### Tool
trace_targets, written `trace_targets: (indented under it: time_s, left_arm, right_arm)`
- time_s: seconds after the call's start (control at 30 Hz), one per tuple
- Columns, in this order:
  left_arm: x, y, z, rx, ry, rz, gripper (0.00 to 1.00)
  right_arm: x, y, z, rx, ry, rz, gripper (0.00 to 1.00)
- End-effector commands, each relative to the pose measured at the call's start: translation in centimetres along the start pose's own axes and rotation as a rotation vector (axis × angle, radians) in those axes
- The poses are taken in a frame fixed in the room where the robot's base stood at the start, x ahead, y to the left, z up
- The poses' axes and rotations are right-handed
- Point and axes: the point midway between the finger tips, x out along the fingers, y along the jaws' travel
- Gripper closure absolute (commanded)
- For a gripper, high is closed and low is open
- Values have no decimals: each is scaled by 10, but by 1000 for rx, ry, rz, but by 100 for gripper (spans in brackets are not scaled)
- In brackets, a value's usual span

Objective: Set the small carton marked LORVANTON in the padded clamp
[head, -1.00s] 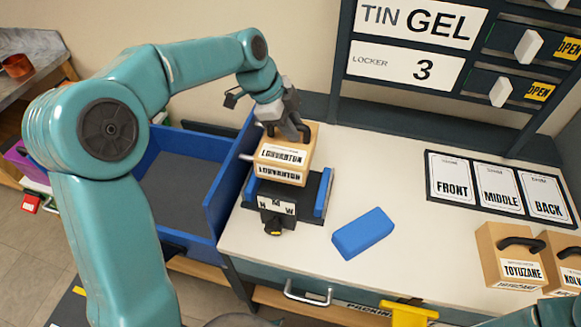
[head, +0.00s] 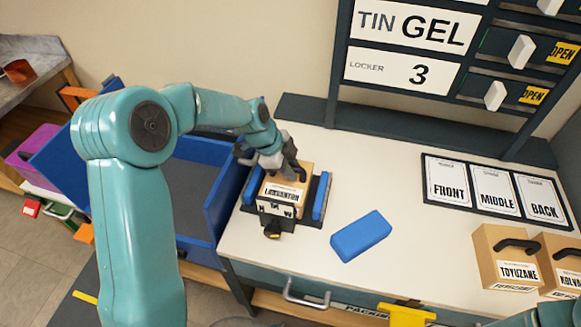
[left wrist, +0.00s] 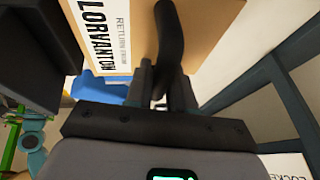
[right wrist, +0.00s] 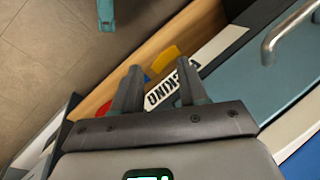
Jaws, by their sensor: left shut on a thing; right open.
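The LORVANTON carton (head: 284,196) is a small tan box with a white label and a dark handle on top. It sits low between the blue pads of the padded clamp (head: 321,196); whether it touches the clamp's base is hidden. My left gripper (head: 292,168) is shut on the carton's handle from above. The left wrist view shows the carton (left wrist: 215,25) and its dark handle between the fingers of my left gripper (left wrist: 165,80). My right gripper (right wrist: 157,78) is open and empty in the right wrist view, over the front edge of the bench.
A blue block (head: 361,236) lies loose right of the clamp. A blue bin (head: 213,205) stands left of it. The TOYUZANE carton (head: 508,258) and another carton stand at the right, below the FRONT, MIDDLE and BACK cards (head: 494,188).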

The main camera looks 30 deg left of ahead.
Motion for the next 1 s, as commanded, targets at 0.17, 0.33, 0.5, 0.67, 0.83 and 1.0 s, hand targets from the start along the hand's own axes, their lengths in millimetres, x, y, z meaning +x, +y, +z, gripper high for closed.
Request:
trace_targets:
  time_s: [0.17, 0.33, 0.5, 0.67, 0.83, 1.0]
  left_arm:
    - [2, 0, 0, 0, 0, 1, 61]
    - [1, 0, 0, 0, 0, 1, 51]
    - [0, 0, 0, 0, 0, 1, 51]
    - [-17, -1, 0, 1, 0, -5, 51]
    - [-58, -1, 0, 0, 0, -6, 51]
    - [-94, -1, 0, -1, 0, -5, 51]
  right_arm:
    - [3, 1, 0, 0, 0, 0, 57]
    - [2, 1, 0, 0, 0, 0, 57]
    - [0, 0, 0, 0, 0, 0, 57]
    - [3, 1, 0, 0, 0, 0, 57]
    - [7, 2, 0, 0, 0, 0, 57]
    - [9, 3, 0, 0, 0, 0, 57]
